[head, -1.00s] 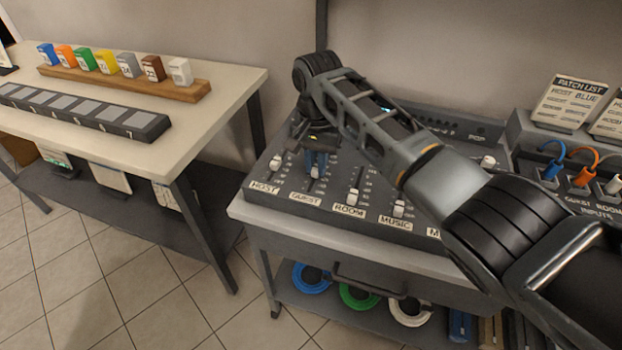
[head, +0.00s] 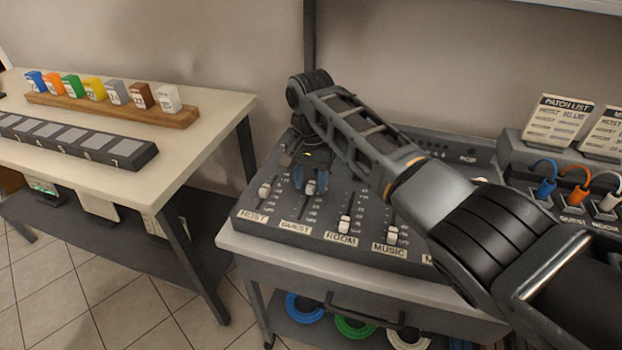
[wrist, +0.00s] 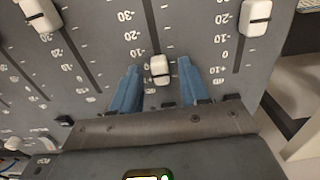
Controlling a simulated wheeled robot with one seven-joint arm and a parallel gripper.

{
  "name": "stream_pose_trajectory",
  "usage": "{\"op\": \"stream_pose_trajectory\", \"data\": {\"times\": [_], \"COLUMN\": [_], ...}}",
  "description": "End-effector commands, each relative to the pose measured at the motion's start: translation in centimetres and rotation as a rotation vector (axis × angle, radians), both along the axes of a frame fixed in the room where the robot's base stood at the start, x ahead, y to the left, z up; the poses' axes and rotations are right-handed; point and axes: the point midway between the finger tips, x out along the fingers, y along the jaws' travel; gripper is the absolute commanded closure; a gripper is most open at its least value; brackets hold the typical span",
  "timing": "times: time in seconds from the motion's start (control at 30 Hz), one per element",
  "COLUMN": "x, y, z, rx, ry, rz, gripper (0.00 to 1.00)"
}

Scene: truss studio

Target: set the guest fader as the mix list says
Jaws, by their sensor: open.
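The mixing console (head: 290,243) stands on a cart, with labelled faders in a row. The guest fader's white cap (head: 310,187) is well up its slot from the GUEST label (head: 295,229). My gripper (head: 308,178) is open, its blue fingers on either side of that cap. In the wrist view, upside down, the cap (wrist: 159,68) sits between the fingers (wrist: 158,84), with a gap visible to each side. It is just past the -10 mark towards 0; the left finger hides nearby scale marks. No mix list is readable.
The host cap (head: 264,190), room cap (head: 344,225) and music cap (head: 392,235) are nearby. A patch list card (head: 558,122) stands behind plugged cables at right. A side table (head: 190,135) holds coloured blocks on a wooden rail. My arm crosses the console's right side.

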Motion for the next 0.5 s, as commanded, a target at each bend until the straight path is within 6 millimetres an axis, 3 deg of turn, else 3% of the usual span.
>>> {"op": "stream_pose_trajectory", "data": {"times": [0.17,0.5], "x": [0.1,0.1], "y": [0.1,0.0], "z": [1.2,6.4], "rx": [0.001,0.001], "ry": [-0.003,-0.001], "rz": [0.001,0.001], "gripper": [0.55,0.55]}}
